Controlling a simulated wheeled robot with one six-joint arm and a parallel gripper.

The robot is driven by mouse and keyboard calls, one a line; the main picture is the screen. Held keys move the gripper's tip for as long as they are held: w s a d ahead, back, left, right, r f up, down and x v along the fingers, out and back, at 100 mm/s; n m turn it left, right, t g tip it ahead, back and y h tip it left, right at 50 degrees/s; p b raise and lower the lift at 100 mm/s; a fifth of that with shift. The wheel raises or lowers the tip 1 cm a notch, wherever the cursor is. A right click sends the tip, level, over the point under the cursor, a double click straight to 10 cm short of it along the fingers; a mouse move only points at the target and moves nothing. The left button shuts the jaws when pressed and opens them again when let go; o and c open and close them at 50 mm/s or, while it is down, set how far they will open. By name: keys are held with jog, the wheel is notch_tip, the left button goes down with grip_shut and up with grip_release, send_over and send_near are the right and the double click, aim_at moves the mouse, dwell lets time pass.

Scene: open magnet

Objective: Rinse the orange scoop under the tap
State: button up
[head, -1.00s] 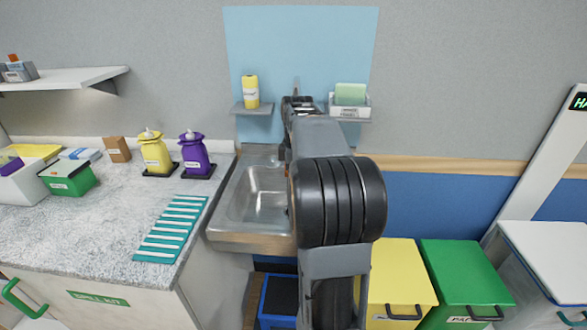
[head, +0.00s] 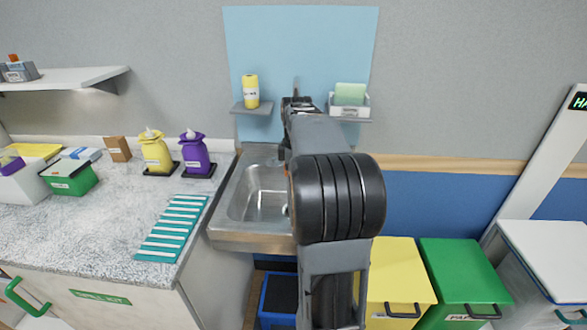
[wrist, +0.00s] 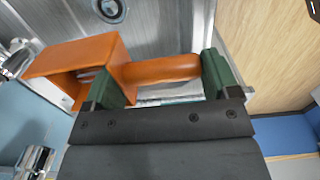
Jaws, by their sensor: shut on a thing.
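The orange scoop (wrist: 75,62) shows in the wrist view, its box-shaped bowl to the left and its handle to the right. My gripper (wrist: 160,75) is shut on the scoop's handle, with a green finger at each end of the gripped part. The scoop is over the metal sink (wrist: 150,25), whose drain (wrist: 110,8) shows just beyond it. Chrome fittings (wrist: 14,60), which look like part of the tap, are left of the bowl. In the head view my arm covers the scoop, my gripper and most of the tap, and part of the sink (head: 232,205). I see no running water.
Left of the sink, a speckled counter (head: 110,210) holds a yellow dispenser (head: 155,153), a purple dispenser (head: 196,155) and a teal striped mat (head: 172,228). Small wall shelves flank my arm. A yellow bin (head: 400,270) and a green bin (head: 460,270) stand to the right.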

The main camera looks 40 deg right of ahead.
jog(key=shift+s+a, duration=0.1)
jog(key=s+a+b, duration=0.1)
jog(key=a, duration=0.6)
jog(key=shift+s+a+b, duration=0.15)
jog(key=shift+a+b, duration=0.25)
dwell(0.9)
dwell(0.5)
jog(key=a+r+p, duration=0.3)
jog(key=a+r, duration=0.1)
jog(key=a, duration=0.1)
jog(key=shift+s, duration=0.35)
dwell(0.9)
